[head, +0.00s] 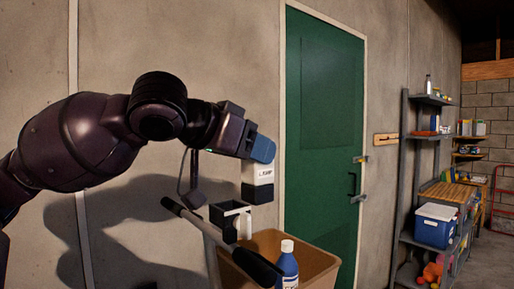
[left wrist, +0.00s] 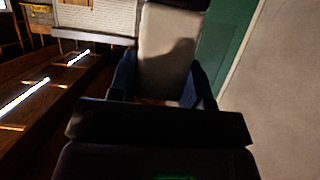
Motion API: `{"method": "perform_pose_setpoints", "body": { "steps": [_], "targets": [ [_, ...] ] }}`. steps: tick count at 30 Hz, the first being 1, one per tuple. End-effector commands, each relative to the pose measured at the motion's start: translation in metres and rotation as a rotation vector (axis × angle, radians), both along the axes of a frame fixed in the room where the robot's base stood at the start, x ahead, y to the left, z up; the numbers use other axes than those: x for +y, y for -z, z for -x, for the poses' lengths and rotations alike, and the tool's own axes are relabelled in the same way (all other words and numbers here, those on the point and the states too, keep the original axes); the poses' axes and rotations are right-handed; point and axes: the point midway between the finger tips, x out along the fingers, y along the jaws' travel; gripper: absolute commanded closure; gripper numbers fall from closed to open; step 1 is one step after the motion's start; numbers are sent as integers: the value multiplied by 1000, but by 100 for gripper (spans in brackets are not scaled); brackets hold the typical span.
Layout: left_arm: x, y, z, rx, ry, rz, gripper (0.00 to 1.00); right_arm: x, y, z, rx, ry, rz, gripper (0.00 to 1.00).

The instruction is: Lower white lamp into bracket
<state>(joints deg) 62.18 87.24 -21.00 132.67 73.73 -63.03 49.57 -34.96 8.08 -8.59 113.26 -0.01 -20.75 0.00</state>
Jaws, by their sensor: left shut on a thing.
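My left gripper (head: 262,150) has blue fingers and is shut on the lamp's upper part. In the left wrist view the lamp (left wrist: 166,45) stands between the two blue fingers. The bracket (head: 230,217) is a small dark and white open frame by a cart's handle. In the head view the lamp's lower end is just right of the bracket's top. I cannot tell whether they touch. My right gripper is not in view.
A dark bar handle (head: 220,240) slants across below the bracket. A brown bin (head: 318,262) and a blue bottle with a white cap (head: 287,265) are close below. A green door (head: 325,130) is behind; shelves with a blue cooler (head: 436,228) stand at right.

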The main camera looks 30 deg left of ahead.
Motion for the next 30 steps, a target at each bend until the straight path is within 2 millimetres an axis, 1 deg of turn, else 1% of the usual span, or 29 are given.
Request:
{"method": "perform_pose_setpoints", "body": {
  "steps": [3, 30],
  "targets": [
    [10, 0, -4, 0, -4, 1, 82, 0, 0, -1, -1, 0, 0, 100],
    [76, 0, -32, 0, -3, 1, 82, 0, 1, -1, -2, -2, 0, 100]
  ]
}}
